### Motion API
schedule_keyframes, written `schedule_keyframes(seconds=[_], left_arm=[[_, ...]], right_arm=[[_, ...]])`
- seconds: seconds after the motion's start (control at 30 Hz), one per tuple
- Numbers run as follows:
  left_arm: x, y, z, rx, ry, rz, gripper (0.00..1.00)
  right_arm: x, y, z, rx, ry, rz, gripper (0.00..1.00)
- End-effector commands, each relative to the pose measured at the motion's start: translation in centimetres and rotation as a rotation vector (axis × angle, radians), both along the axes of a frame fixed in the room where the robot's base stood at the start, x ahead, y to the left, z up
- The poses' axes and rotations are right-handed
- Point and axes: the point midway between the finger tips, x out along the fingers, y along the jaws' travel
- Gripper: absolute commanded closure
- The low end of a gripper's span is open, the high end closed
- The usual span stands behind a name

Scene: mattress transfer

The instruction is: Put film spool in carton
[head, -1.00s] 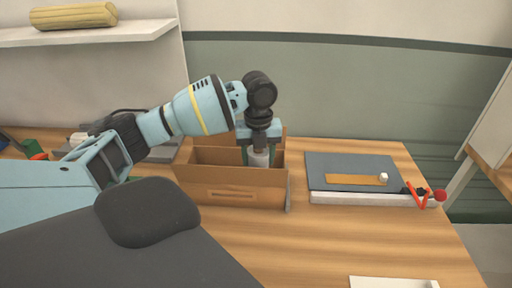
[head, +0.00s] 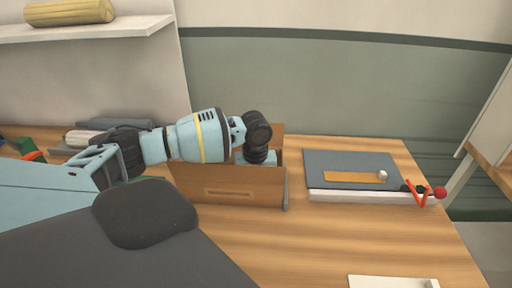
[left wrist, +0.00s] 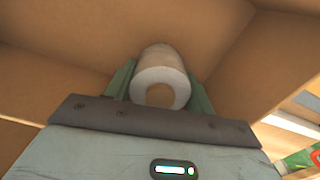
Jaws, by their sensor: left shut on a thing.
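The carton (head: 228,190) is an open brown box on the wooden table, in the middle of the head view. My left gripper reaches down inside it, so its fingers are hidden by the front wall in the head view. In the left wrist view, my left gripper (left wrist: 160,92) is shut on the film spool (left wrist: 160,72), a pale cylinder with a round hole in its end. Brown carton walls (left wrist: 65,45) surround the spool there. I cannot tell whether the spool touches the carton floor. My right gripper is not in view.
A grey paper trimmer (head: 340,165) with a red-knobbed lever lies right of the carton, with an orange strip on it. A white item (head: 392,283) is at the front edge. The table between them is clear. A shelf (head: 95,30) hangs at upper left.

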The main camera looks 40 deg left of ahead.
Motion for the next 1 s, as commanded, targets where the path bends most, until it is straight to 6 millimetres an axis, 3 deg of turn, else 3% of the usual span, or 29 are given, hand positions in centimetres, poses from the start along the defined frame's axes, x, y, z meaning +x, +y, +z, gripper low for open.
schedule_keyframes(seconds=[0.43,0.47,0.6,1.0], left_arm=[[0.02,0.01,-0.46,-0.001,-0.001,0.001,0.74],[0.01,0.01,-0.44,-0.001,-0.001,0.001,0.42],[0.01,0.02,-0.42,0.000,-0.001,0.000,0.25],[0.06,0.04,0.41,0.001,-0.003,0.000,0.25]], right_arm=[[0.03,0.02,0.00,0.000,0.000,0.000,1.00],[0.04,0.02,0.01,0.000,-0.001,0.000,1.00],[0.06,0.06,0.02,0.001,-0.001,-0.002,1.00],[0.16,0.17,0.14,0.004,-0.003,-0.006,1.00]])
